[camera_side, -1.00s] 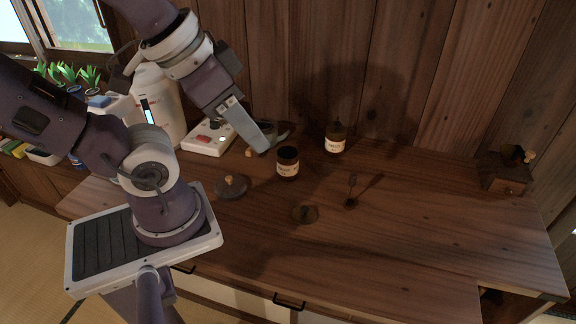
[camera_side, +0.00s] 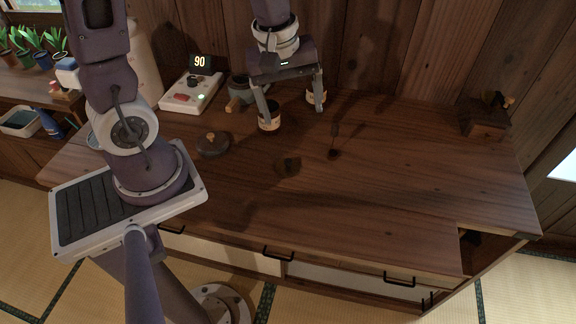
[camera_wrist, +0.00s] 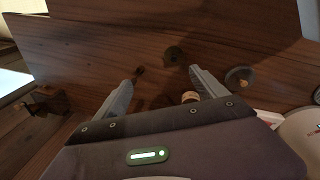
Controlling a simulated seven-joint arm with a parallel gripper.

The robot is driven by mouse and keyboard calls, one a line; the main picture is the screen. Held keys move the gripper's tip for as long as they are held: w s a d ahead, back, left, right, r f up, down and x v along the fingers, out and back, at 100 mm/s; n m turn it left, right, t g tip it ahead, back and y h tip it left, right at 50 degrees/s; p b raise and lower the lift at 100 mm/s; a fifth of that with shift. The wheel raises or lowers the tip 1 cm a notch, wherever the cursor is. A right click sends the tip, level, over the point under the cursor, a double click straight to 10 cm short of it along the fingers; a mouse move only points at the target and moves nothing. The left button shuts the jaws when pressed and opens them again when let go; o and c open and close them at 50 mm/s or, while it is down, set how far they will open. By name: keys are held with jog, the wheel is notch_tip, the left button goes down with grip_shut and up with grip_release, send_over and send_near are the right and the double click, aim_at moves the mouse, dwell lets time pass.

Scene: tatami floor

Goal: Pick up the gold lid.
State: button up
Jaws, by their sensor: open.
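The gold lid (camera_side: 288,166) is a small, dark gold disc lying on the wooden counter. It also shows in the wrist view (camera_wrist: 174,54), beyond my fingertips and between their lines. My gripper (camera_side: 292,108) is open and empty, pointing down above the back of the counter. Its wrist view tips (camera_wrist: 164,77) are apart with nothing held.
A dark lid with a wooden knob (camera_side: 212,145) lies left of the gold lid. A small scoop (camera_side: 334,140) is to its right. A scale (camera_side: 192,93) and a grey pot (camera_side: 240,92) are at back left, a grinder (camera_side: 487,118) at far right. The front right counter is clear.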

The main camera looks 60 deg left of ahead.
aim_at(288, 161)
jog(key=a+f+n, duration=0.1)
jog(key=f+n, duration=0.1)
jog(key=f, duration=0.2)
jog(key=a+f+n+g, duration=0.1)
jog(key=f+n, duration=0.2)
jog(key=f, duration=0.2)
jog(key=w+a+f+n+g, duration=0.1)
jog(key=f+n, duration=0.1)
jog(key=f, duration=0.2)
jog(key=shift+f+n, duration=0.15)
jog(key=shift+n, duration=0.25)
jog(key=f, duration=0.7)
jog(key=shift+w+a, duration=0.15)
jog(key=shift+a, duration=0.1)
jog(key=c, duration=1.4)
